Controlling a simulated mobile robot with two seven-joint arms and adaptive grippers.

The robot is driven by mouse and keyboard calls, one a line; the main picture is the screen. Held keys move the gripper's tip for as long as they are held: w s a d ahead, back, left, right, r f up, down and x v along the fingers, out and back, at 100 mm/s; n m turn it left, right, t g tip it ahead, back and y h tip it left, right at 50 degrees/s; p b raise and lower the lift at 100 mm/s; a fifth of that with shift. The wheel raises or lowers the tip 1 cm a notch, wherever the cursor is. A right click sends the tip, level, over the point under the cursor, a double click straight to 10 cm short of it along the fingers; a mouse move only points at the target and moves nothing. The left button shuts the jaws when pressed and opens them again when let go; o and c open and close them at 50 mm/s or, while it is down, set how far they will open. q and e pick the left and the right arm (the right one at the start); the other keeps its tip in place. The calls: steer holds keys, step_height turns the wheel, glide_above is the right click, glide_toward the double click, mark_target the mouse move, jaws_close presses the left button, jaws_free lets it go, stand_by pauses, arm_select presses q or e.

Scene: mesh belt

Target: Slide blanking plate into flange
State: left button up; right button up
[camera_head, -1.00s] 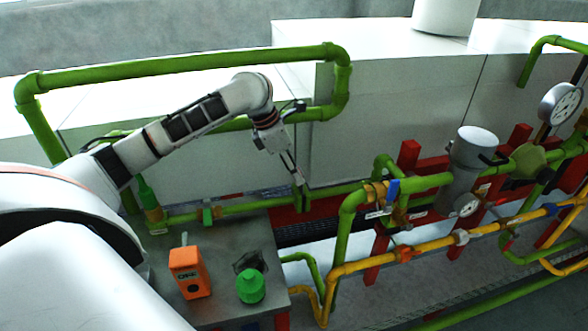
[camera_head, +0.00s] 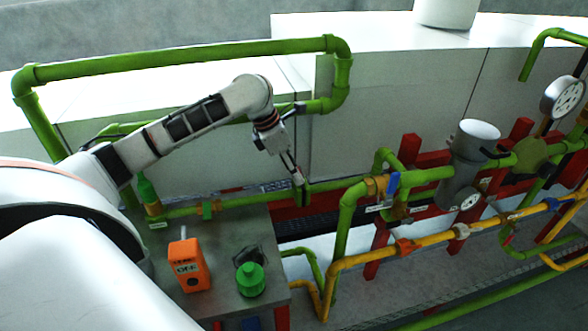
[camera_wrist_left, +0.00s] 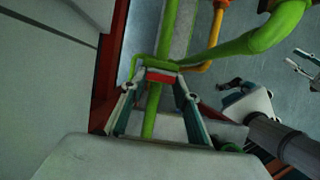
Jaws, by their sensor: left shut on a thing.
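My left gripper (camera_head: 300,182) reaches down to the green pipe behind the grey table. In the left wrist view its two fingers (camera_wrist_left: 159,80) are closed around a small piece with a red face, which I take to be the blanking plate (camera_wrist_left: 162,78). A green bracket-like part, apparently the flange (camera_wrist_left: 147,64), sits at the fingertips on the green pipe. The plate is at or touching the flange; I cannot tell how far inside it is. In the head view the fingertips mostly hide the plate. Pale prongs at the wrist view's right edge may be my right gripper (camera_wrist_left: 303,64); their state is unclear.
A valve with a blue handle (camera_head: 392,185) and yellow pipes (camera_head: 365,259) lie to the right. A white wall (camera_head: 385,115) stands behind.

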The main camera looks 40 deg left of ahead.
arm_select(q)
steer(key=shift+f, duration=0.3)
steer(key=o, duration=1.3)
steer(key=v, duration=1.2)
